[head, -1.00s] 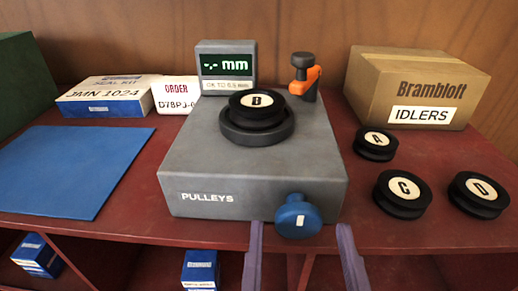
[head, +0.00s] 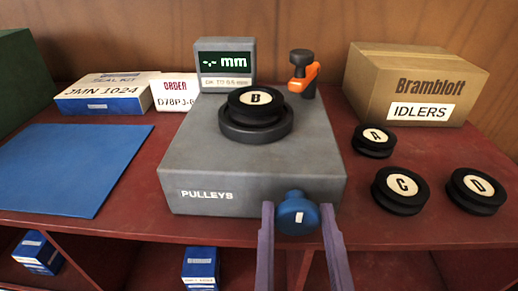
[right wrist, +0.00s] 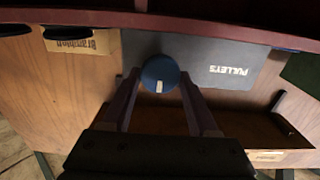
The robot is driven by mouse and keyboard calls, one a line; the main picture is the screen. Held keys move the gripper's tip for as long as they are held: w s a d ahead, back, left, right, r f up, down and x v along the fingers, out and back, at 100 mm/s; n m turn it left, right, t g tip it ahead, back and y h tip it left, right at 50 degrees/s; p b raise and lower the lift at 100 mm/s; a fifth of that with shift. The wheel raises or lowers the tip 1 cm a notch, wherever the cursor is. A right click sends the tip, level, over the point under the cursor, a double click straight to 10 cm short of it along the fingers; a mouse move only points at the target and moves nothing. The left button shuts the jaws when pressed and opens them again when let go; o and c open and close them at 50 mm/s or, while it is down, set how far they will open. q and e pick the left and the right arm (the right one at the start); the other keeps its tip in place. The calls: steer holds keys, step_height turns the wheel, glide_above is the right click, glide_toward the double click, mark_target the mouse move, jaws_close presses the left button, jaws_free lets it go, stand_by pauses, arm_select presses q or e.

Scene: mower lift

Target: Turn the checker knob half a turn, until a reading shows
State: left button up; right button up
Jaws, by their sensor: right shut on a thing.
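The blue checker knob (head: 297,214) sits on the front of the grey checker (head: 255,150) marked PULLEYS; its white mark is near upright. My right gripper (head: 298,206) is shut on the knob, one finger on each side. In the right wrist view the knob (right wrist: 160,73) shows between the fingertips. The display (head: 226,64) reads "-.- mm", with no number. Pulley B (head: 256,103) lies on the checker's round seat. My left gripper is not in view.
Pulleys A (head: 374,141), C (head: 401,190) and D (head: 477,190) lie on the red bench to the right, before the IDLERS carton (head: 410,85). A blue mat (head: 68,165) lies left. An orange-and-black tool (head: 303,74) stands at the checker's back right.

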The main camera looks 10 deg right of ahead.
steer(key=c, duration=0.4)
